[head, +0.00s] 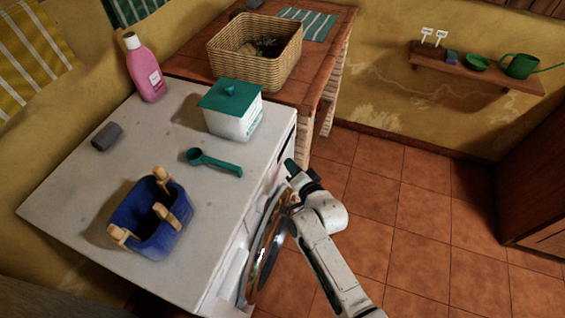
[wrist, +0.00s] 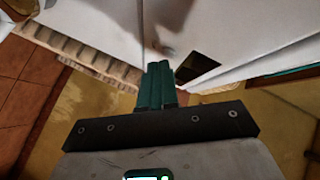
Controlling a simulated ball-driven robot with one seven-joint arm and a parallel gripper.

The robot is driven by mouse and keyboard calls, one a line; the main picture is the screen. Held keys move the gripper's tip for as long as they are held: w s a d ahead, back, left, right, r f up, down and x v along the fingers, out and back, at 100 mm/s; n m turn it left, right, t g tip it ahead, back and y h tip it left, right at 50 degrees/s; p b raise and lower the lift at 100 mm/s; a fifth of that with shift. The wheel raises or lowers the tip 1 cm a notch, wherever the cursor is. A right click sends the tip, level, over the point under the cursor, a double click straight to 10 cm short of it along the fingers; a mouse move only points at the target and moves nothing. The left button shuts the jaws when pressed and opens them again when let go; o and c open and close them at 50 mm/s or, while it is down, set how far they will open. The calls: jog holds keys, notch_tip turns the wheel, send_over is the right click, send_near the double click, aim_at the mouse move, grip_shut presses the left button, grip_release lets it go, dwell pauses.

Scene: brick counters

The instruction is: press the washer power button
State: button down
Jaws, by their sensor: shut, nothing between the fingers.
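The washer (head: 215,185) is white, with its flat top facing up and its front, with a round door (head: 265,245), facing right in the head view. My gripper (head: 291,166) is at the upper front of the washer, near its far corner. In the wrist view my gripper (wrist: 158,68) has its green fingers together, with nothing between them, close to a white washer surface (wrist: 115,25). A dark rectangular panel (wrist: 198,67) lies just right of the fingertips. I cannot make out the power button, nor tell whether the fingers touch the washer.
A brick counter (head: 185,66) with a wicker basket (head: 285,70) adjoins. Tiled floor (head: 400,195) is clear.

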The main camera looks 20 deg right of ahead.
jog(key=shift+s+d+b, duration=0.3)
jog(key=shift+d+b, duration=0.05)
jog(key=s+d+b, duration=0.1)
jog(key=b, duration=0.1)
jog(key=s+d+b, duration=0.1)
jog(key=d+b, duration=0.1)
jog(key=s+d+b, duration=0.1)
jog(key=b, duration=0.1)
jog(key=shift+s+d, duration=0.25)
jog(key=shift+d, duration=0.15)
dwell(0.5)
